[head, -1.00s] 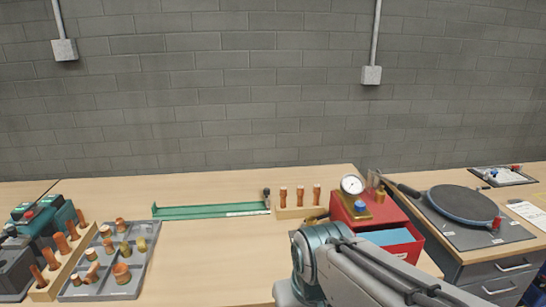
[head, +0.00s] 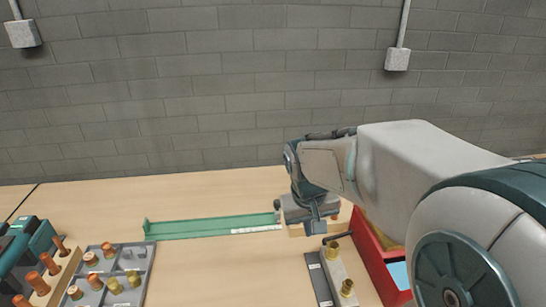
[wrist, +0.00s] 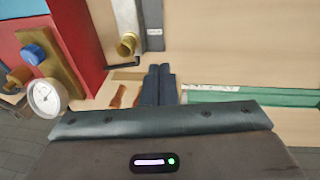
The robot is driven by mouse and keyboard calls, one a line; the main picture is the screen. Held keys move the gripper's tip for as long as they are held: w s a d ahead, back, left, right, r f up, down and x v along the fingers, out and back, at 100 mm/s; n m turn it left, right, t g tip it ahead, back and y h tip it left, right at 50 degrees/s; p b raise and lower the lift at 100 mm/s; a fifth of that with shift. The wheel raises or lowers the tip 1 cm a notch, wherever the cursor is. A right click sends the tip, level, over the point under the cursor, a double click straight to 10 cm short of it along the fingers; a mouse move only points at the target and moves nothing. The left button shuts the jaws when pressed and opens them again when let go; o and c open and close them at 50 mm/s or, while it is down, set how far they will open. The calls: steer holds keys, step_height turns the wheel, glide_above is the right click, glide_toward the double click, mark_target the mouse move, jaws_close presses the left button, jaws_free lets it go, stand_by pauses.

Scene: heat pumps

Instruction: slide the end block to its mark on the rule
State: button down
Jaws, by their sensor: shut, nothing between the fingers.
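The green rail (head: 195,228) lies on the bench, with a white rule strip (head: 257,229) along its right part. My gripper (head: 315,226) is just past the rail's right end, pointing down, with its fingers shut and empty. In the wrist view my closed dark fingers (wrist: 160,72) are left of the white strip (wrist: 210,87) and the green rail (wrist: 250,97). The end block is not clearly seen. My gripper covers the rail's right end in the head view, and my gripper body hides part of it in the wrist view.
A red box (head: 376,258) stands right of my gripper. A grey fixture with brass fittings (head: 340,272) lies in front of it. Copper pieces (wrist: 118,96) show beside my fingers. A grey tray (head: 130,285) of fittings is at left.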

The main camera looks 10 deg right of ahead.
steer(key=w+g+p, duration=0.1)
steer(key=w+p, duration=0.4)
steer(key=w, duration=0.8)
steer(key=y+p, duration=0.2)
steer(key=p, duration=0.3)
glide_toward(277, 210)
steer(key=w+d, duration=0.1)
steer(key=d, duration=0.2)
steer(key=shift+g, duration=0.3)
step_height(277, 210, down, 7)
steer(key=b, duration=0.4)
steer(key=shift+d+f, duration=0.1)
steer(key=shift+f, duration=0.15)
